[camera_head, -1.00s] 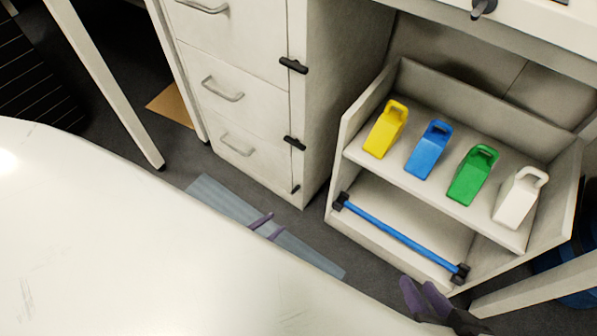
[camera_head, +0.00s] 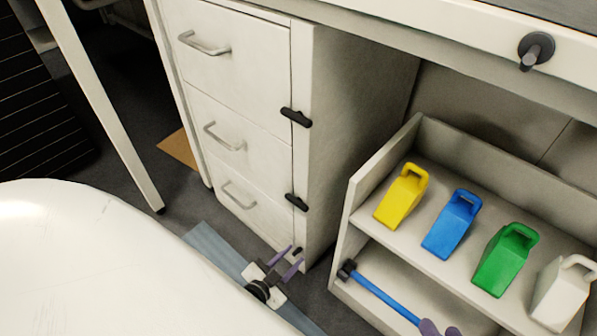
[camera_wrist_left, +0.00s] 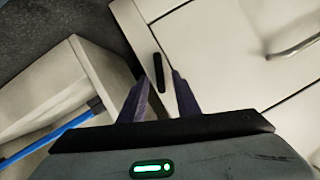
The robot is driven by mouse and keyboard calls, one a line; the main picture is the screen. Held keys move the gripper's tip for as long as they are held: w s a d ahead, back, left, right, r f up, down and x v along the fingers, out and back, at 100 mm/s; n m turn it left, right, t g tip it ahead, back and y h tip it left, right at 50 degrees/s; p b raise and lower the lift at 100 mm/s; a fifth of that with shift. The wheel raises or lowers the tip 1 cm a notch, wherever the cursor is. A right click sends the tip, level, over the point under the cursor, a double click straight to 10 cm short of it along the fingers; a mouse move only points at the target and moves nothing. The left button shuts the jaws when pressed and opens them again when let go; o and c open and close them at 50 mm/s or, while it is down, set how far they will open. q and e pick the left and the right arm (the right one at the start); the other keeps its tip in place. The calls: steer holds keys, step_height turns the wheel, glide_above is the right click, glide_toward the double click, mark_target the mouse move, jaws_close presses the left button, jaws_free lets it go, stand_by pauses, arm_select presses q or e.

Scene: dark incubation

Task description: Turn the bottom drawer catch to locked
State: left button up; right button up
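The bottom drawer catch (camera_head: 297,251) is a small black bar low on the front edge of the white drawer cabinet. In the left wrist view the catch (camera_wrist_left: 159,73) stands nearly upright in the picture, close to the seam beside the drawer front. My left gripper (camera_head: 286,261) is open at the catch, its purple fingers either side of it. In the wrist view the catch is at the mouth of the left gripper (camera_wrist_left: 160,85); contact cannot be told. My right gripper (camera_head: 440,327) appears open and empty at the bottom edge, partly cut off.
Two higher black catches, the middle one (camera_head: 297,202) and the top one (camera_head: 296,117), lie across the seam. A shelf unit (camera_head: 345,225) to the right holds yellow, blue, green and white containers and a blue bar (camera_head: 385,298). A white rounded surface (camera_head: 90,260) fills the lower left.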

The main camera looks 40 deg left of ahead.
arm_select(q)
steer(key=shift+w+f, duration=0.15)
steer(key=shift+w, duration=0.2)
jaws_close()
steer(key=shift+m+y, duration=0.4)
steer(key=shift+m, duration=0.1)
jaws_free()
steer(key=shift+d, duration=0.1)
